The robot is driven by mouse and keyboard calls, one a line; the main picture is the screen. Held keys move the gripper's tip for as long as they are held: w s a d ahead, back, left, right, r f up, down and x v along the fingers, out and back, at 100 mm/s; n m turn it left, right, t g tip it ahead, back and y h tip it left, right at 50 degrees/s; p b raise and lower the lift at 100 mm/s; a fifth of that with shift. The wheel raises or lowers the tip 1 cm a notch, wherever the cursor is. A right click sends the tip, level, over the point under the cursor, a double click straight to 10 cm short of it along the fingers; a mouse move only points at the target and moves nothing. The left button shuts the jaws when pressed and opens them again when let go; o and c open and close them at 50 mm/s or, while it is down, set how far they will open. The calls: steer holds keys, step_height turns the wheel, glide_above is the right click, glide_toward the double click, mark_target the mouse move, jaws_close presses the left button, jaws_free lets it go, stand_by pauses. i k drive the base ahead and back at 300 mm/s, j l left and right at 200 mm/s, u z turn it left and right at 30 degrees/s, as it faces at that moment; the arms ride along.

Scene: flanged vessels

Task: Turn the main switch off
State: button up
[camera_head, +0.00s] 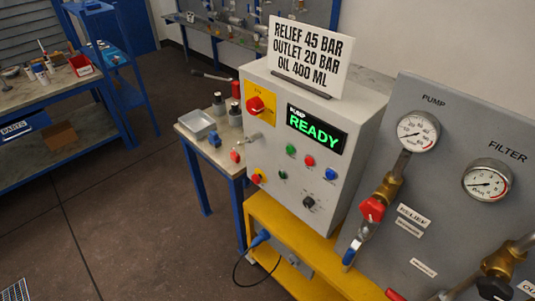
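The main switch (256,105) is a red rotary knob on a yellow plate at the upper left of the grey control box's front (322,194). Its exact handle angle is too small to read. A display (316,130) to its right is lit and reads PUMP READY in green. My gripper is not in view, and nothing covers the switch.
Below the display are several coloured buttons (309,161) and a black knob (308,202). A gauge panel (447,100) with valves stands at right. A small table (192,128) with a tray and bottles stands behind left. The floor (130,215) at left is clear.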

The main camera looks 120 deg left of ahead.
mark_target(255, 105)
steer(key=u, duration=3.55)
